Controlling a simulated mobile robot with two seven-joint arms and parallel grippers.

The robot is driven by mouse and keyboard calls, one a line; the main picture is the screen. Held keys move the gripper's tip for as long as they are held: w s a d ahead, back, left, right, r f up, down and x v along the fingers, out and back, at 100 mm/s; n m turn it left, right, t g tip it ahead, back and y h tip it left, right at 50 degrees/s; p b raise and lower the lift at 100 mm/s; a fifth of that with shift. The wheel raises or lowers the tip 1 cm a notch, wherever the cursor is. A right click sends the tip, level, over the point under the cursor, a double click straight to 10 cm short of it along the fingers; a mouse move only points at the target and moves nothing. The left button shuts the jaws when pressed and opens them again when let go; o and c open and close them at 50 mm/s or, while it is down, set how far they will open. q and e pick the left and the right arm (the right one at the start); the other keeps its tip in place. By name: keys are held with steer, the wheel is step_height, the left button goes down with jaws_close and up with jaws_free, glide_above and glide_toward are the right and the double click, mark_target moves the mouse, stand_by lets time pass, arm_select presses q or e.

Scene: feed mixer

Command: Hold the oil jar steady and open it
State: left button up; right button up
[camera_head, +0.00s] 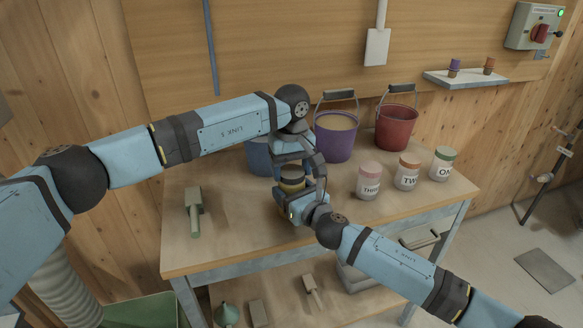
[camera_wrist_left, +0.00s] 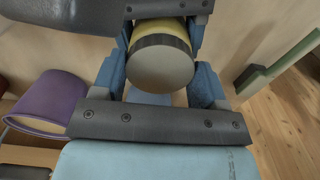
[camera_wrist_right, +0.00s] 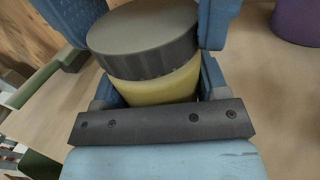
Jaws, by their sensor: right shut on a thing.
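The oil jar (camera_head: 291,185) stands upright near the middle of the bench, with a yellow body and a wide dark grey lid. The jar (camera_wrist_right: 165,82) also shows in the right wrist view, between my right fingers, and its flat lid top (camera_wrist_left: 160,68) faces the left wrist camera. My right gripper (camera_head: 296,203) is shut on the jar's body from the front. My left gripper (camera_head: 293,164) is above the jar, pointing down, with its open fingers on either side of the lid. Gaps show beside the lid in the left wrist view. The arms partly hide the jar in the head view.
Blue (camera_head: 258,158), purple (camera_head: 335,142) and red (camera_head: 397,128) buckets stand behind. Jars labelled THREE (camera_head: 369,183), TWO (camera_head: 407,173) and ONE (camera_head: 444,164) stand to the right. A green-handled tool (camera_head: 194,210) lies left. The bench front is mostly clear.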

arm_select(q)
steer(key=shift+c, duration=0.7)
steer(key=n, duration=2)
steer(key=shift+r+n, duration=0.1)
steer(key=shift+n, duration=0.2)
steer(key=n, duration=0.6)
steer(key=shift+n, duration=0.3)
steer(key=n, duration=0.8)
steer(key=shift+n, duration=0.3)
steer(key=n, duration=0.7)
